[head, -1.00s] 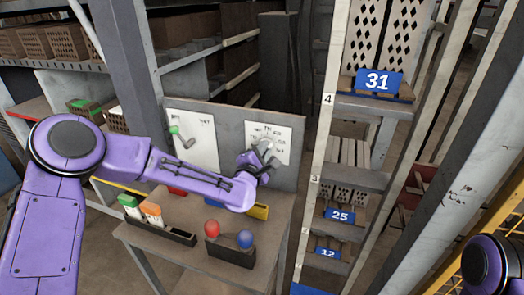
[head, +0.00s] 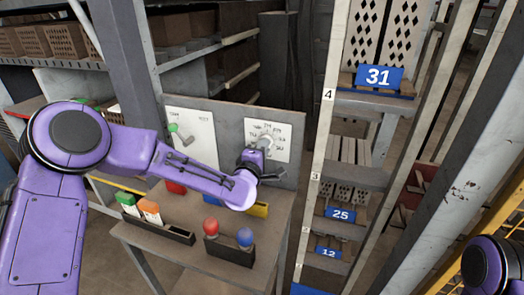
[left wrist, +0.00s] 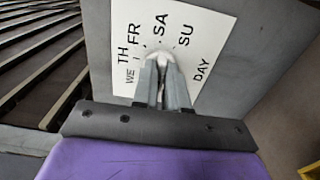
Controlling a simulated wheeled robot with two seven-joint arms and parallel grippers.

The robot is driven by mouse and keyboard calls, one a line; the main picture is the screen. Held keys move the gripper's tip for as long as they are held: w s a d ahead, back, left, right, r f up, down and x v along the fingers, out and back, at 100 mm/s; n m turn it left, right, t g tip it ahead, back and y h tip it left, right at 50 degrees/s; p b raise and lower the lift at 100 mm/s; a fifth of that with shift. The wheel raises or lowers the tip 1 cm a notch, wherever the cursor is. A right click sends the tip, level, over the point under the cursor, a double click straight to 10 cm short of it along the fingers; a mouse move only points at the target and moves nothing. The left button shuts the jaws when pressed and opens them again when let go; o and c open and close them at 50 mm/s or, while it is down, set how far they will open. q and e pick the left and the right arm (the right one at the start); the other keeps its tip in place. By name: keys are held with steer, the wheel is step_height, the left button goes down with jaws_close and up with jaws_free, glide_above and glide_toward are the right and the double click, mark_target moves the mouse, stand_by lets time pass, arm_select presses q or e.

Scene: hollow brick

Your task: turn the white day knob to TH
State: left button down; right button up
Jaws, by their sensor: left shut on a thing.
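The white day knob (left wrist: 160,60) is on a white card (left wrist: 205,30) marked DAY, with WE, TH, FR, SA and SU around it. In the head view the card (head: 281,132) is on the right of the grey upright panel. My left gripper (left wrist: 161,72) is shut on the knob, and its fingers hide most of it. In the head view the left gripper (head: 264,145) is at the card's lower left. I cannot tell which day the knob points to. My right gripper is not in view; only part of that arm shows at the lower right.
A second white card (head: 200,135) with a green-tipped lever (head: 180,133) is left on the panel (head: 232,130). A numbered rack (head: 335,150) stands close on the right.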

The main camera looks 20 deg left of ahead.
arm_select(q)
steer(key=shift+a+f+m+b, duration=0.1)
steer(key=shift+m+b, duration=0.35)
steer(key=shift+m, duration=2.55)
steer(key=shift+a+f+m+b, duration=0.1)
steer(key=shift+m+b, duration=0.3)
steer(key=shift+m, duration=2.6)
steer(key=shift+a+f+m+b, duration=0.1)
steer(key=shift+m+b, duration=0.35)
steer(key=shift+m, duration=2.55)
steer(key=c, duration=1.2)
jaws_free()
steer(key=shift+o, duration=0.2)
steer(key=s+b, duration=0.1)
steer(key=s, duration=0.6)
steer(key=shift+s+b, duration=0.25)
steer(key=shift+b, duration=0.1)
